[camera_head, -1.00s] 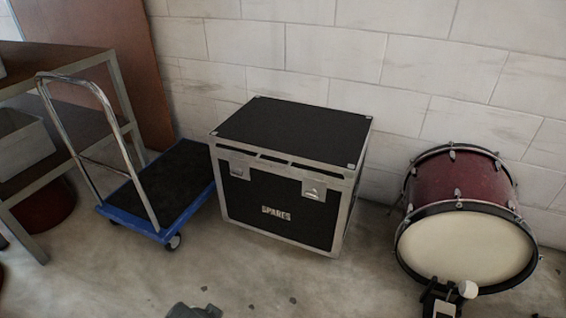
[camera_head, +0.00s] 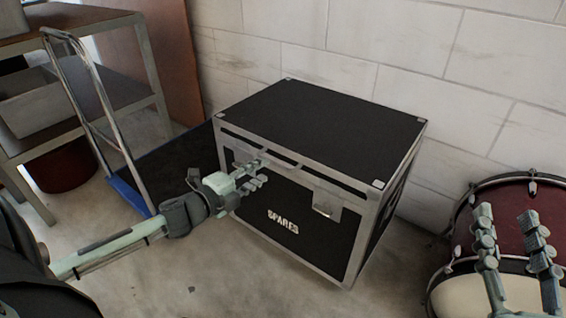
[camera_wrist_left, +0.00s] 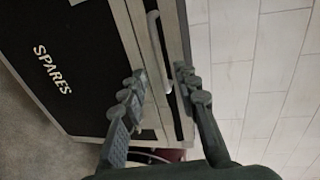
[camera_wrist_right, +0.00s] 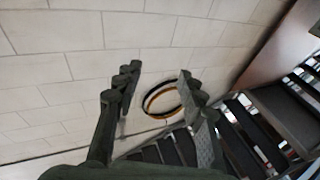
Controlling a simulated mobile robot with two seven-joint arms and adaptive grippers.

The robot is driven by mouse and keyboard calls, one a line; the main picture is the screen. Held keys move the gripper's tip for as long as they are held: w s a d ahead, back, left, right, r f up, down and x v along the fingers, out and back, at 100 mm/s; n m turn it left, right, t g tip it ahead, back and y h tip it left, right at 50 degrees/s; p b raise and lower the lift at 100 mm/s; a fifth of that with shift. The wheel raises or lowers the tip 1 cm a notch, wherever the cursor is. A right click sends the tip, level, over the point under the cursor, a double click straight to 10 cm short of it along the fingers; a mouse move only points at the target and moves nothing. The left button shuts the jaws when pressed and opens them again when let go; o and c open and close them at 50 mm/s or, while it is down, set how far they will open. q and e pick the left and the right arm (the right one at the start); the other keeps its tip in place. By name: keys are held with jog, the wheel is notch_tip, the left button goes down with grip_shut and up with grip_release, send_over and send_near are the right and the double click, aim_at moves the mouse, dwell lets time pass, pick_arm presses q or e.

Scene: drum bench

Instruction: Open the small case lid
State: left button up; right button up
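The black case (camera_head: 298,228) with metal edges and "SPARES" on its front stands on the floor, and it also shows in the left wrist view (camera_wrist_left: 62,62). Its black lid (camera_head: 322,130) is down. A metal latch (camera_head: 325,210) shows on the front right; the left latch area is hidden behind my left gripper. My left gripper (camera_head: 262,172) is open at the upper left of the case front. In the left wrist view its fingers (camera_wrist_left: 160,72) straddle the lid's front edge; contact cannot be told. My right gripper (camera_head: 506,214) is open and empty, in front of the drum in the head view.
A blue trolley (camera_head: 130,193) with a metal handle stands left of the case, beside a shelf (camera_head: 75,125). A red drum (camera_head: 510,205) is at the right. A white block wall (camera_head: 420,50) is behind. Floor (camera_head: 230,275) in front of the case is clear.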

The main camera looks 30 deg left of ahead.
aim_at(275, 164)
pick_arm(q)
jog(key=b+x, duration=0.1)
jog(key=x, duration=0.4)
jog(key=shift+w, duration=0.35)
jog(key=shift+w+f, duration=0.2)
jog(key=shift+w, duration=0.4)
pick_arm(e)
jog(key=shift+s+a+r+t+y, duration=0.15)
jog(key=shift+s+r+t, duration=0.15)
jog(key=shift+r, duration=0.3)
jog(key=shift+s+d+r+t+y, duration=0.1)
jog(key=shift+s+r+t+y, duration=0.1)
jog(key=shift+r+t, duration=0.25)
jog(key=shift+s+a+r+t+y, duration=0.15)
jog(key=shift+s+r+t, duration=0.1)
jog(key=shift+r, duration=0.45)
pick_arm(q)
jog(key=shift+c, duration=0.6)
pick_arm(e)
jog(key=shift+d, duration=0.1)
pick_arm(q)
grip_shut()
